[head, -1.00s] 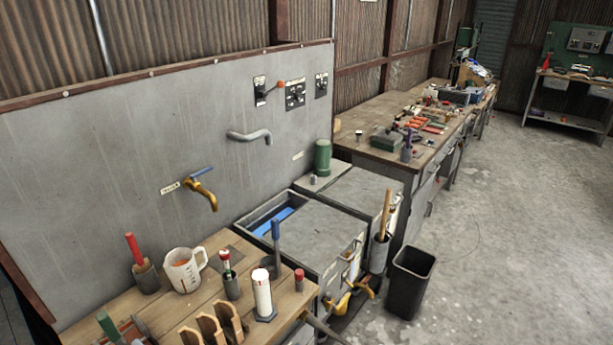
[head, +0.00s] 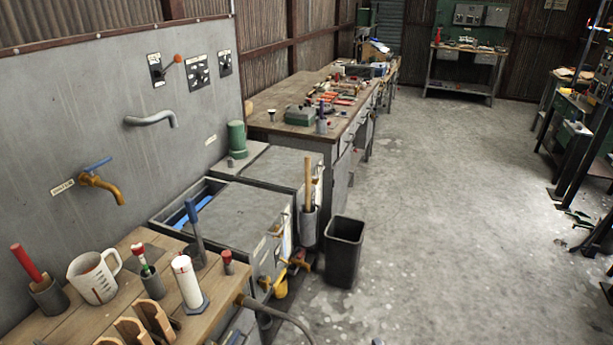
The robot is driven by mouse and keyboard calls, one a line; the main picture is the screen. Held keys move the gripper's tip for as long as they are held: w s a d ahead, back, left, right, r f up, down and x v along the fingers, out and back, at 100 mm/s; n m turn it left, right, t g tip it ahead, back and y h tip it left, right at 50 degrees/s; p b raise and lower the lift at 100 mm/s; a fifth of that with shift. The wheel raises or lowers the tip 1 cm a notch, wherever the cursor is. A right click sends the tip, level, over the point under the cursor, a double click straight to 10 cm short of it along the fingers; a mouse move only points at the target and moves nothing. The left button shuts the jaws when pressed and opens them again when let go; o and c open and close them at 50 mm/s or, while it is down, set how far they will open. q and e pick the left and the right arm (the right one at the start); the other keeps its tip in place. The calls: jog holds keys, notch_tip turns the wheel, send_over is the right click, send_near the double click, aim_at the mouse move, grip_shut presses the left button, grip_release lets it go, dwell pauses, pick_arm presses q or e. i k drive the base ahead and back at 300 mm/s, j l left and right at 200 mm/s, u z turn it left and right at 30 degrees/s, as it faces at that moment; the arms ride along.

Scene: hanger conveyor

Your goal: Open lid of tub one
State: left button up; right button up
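Two grey tubs stand side by side against the panel wall. The nearer tub (head: 160,221) has a flat grey lid (head: 243,213) covering most of its top. At its left end an open strip shows something blue (head: 188,213) inside. The farther tub has a grey lid (head: 272,165) that looks closed over it. I cannot read which tub is marked one. Neither of my grippers is in view.
A wooden bench (head: 75,315) with a measuring jug (head: 94,277) and tool holders stands in front of the nearer tub. A black bin (head: 344,252) stands right of the tubs. A long workbench (head: 268,118) is beyond. The concrete floor (head: 430,220) at right is mostly clear.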

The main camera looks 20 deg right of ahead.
aim_at(280, 166)
jog(key=i+l, duration=0.9)
jog(key=l, duration=0.15)
jog(key=i+l, duration=0.95)
jog(key=i, duration=0.5)
jog(key=l+z, duration=0.05)
